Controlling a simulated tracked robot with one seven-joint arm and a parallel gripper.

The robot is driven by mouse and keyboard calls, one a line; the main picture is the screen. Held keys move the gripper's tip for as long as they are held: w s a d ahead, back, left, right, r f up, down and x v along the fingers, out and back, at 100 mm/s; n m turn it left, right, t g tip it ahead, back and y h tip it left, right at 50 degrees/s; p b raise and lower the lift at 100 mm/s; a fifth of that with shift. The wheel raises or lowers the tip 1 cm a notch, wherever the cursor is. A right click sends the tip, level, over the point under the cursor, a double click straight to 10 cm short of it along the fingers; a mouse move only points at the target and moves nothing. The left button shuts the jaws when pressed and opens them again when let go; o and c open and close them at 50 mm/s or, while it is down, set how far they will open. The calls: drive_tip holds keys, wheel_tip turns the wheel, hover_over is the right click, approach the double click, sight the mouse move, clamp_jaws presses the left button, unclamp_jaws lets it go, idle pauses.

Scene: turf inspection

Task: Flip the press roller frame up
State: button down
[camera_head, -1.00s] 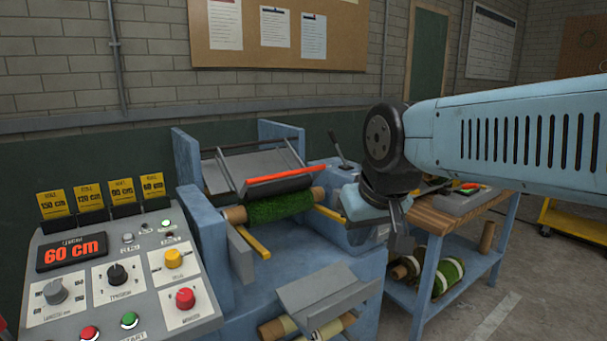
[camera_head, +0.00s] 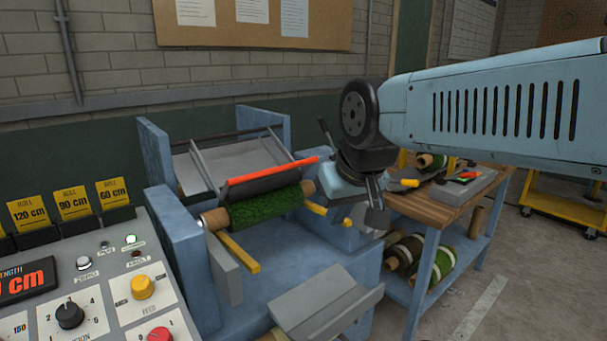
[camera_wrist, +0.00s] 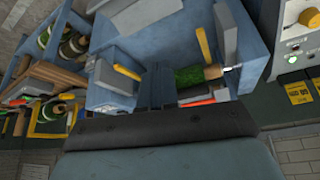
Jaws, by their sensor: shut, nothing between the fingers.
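The press roller frame (camera_head: 222,163) is a grey plate hung between the machine's blue side walls, with an orange-red bar (camera_head: 270,172) along its front edge. It lies tilted down over a green turf roll (camera_head: 265,208). My gripper (camera_head: 377,218) is shut and empty, pointing down, to the right of the frame and apart from it in the head view. In the wrist view, my shut fingers (camera_wrist: 158,82) show dark beside the turf roll (camera_wrist: 188,80). The orange-red bar partly shows there, and much of the frame is hidden behind my wrist.
A control panel (camera_head: 112,285) stands at the lower left. Yellow bars (camera_head: 238,252) flank the roll, and a grey tray (camera_head: 325,305) is in front. A dark lever (camera_head: 328,132) rises behind my gripper. A wooden-topped bench (camera_head: 440,205) with rolls stands at the right.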

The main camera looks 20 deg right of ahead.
drive_tip(key=w+a+f+m+g+y, duration=0.6)
drive_tip(key=a+f+y, duration=0.1)
drive_tip(key=a, duration=0.1)
drive_tip(key=w+f+m+t+y, duration=0.1)
drive_tip(key=w+m+t+y, duration=0.1)
drive_tip(key=w+m+y, duration=0.55)
drive_tip(key=w+d+f+m+t+y, duration=0.3)
drive_tip(key=w+d+m+t, duration=0.3)
drive_tip(key=w+d+t, duration=0.45)
drive_tip(key=w+d+f+m+t+h, duration=0.3)
drive_tip(key=d+f+m+t+h, duration=0.1)
drive_tip(key=d+m+t+h, duration=0.1)
drive_tip(key=w+d+f+m+t+h, duration=0.3)
drive_tip(key=d+m+t+h, duration=0.2)
drive_tip(key=d+m, duration=0.3)
drive_tip(key=shift+w+d+f, duration=0.35)
drive_tip(key=shift+w+d, duration=0.05)
drive_tip(key=shift+d, duration=0.2)
